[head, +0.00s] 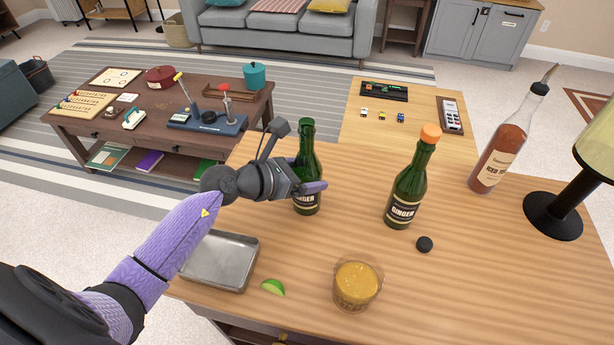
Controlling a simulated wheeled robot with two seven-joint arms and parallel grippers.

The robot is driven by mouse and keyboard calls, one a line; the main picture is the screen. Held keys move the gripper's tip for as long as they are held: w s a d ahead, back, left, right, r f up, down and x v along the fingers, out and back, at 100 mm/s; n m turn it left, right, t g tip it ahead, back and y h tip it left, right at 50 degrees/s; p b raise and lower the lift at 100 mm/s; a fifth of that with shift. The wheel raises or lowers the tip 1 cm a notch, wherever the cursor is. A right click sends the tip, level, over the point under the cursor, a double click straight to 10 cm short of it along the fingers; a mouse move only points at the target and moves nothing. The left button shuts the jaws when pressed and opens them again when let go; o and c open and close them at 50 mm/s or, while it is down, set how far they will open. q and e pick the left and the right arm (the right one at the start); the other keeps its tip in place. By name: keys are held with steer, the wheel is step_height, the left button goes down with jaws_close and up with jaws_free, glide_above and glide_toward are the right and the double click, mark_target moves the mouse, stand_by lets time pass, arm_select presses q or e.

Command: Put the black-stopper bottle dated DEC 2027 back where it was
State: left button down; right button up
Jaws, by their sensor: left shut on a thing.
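My left gripper (308,188) is shut on a dark green bottle (307,160) with a black label reading "GINGER". This bottle is upright, and no stopper shows in its mouth. I cannot tell whether its base touches the wooden table. A second green ginger bottle (407,190) with an orange cap stands to the right. A small round black stopper (424,244) lies on the table near that bottle's base. An iced tea bottle (497,150) with a black-collared pourer stands farther right. No DEC 2027 date is readable on any bottle. My right gripper is out of view.
A metal tray (221,284), a lime wedge (273,287) and a glass of yellow drink (357,285) are at the front. A lamp (553,213) stands at right. Bare tabletop lies between the two ginger bottles.

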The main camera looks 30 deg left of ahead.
arm_select(q)
jaws_free()
steer(key=shift+r, duration=0.15)
steer(key=p+v, duration=0.2)
steer(key=v, duration=1)
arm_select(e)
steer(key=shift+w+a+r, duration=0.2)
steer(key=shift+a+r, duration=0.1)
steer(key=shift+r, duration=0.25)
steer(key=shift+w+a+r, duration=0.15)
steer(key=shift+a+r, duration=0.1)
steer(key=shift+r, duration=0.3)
